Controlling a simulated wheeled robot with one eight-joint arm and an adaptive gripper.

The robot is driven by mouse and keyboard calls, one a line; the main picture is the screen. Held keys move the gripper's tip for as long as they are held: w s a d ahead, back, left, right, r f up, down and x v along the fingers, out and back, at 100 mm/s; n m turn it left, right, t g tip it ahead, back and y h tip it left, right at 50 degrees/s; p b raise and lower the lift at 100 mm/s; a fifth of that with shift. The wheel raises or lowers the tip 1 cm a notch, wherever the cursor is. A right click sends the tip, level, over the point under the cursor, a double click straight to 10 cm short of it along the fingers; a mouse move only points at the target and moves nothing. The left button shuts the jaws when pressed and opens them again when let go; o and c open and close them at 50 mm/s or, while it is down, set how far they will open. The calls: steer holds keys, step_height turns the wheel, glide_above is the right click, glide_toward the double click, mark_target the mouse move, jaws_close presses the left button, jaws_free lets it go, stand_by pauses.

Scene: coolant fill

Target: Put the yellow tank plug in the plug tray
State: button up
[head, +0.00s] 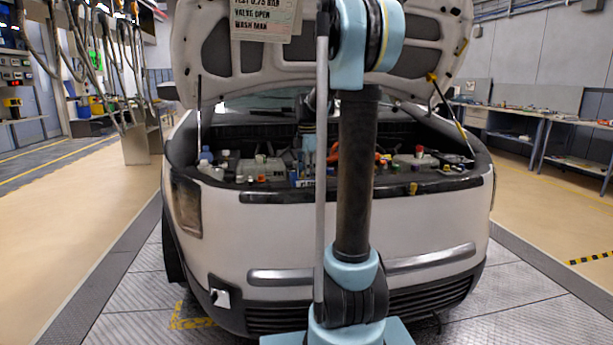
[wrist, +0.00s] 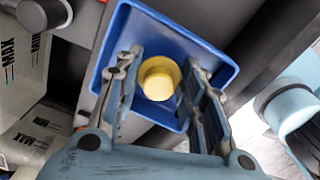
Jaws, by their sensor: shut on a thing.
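The yellow tank plug (wrist: 158,80) is between the two fingers of my gripper (wrist: 163,66) in the wrist view. My gripper is shut on it. The blue plug tray (wrist: 207,52) is behind and around the plug in that view, with its rim showing on several sides. The plug lies over the tray's inside in the picture; I cannot tell whether it touches the tray floor. In the head view my arm hides most of the gripper, and the plug cannot be made out there.
Translucent tanks with MAX and MIN marks (wrist: 22,75) stand at the left in the wrist view. In the head view the car's engine bay (head: 260,140) is crowded with caps and parts under the raised hood (head: 225,50). A sign (head: 264,18) hangs above. Workbenches (head: 520,125) stand far right.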

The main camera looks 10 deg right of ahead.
steer(key=o, duration=0.8)
steer(key=shift+o, duration=0.2)
step_height(320, 180, up, 12)
steer(key=s+f+m+t, duration=0.1)
steer(key=s+f+m, duration=0.4)
steer(key=s, duration=0.5)
steer(key=s+f+m, duration=0.5)
steer(key=s+m, duration=0.1)
steer(key=s, duration=0.4)
steer(key=s+f+m+t, duration=0.1)
steer(key=s+f+m, duration=0.8)
steer(key=s+f, duration=0.5)
step_height(320, 180, down, 3)
steer(key=shift+s+a+f+m, duration=0.2)
steer(key=shift+s+m, duration=0.2)
steer(key=shift+c, duration=0.2)
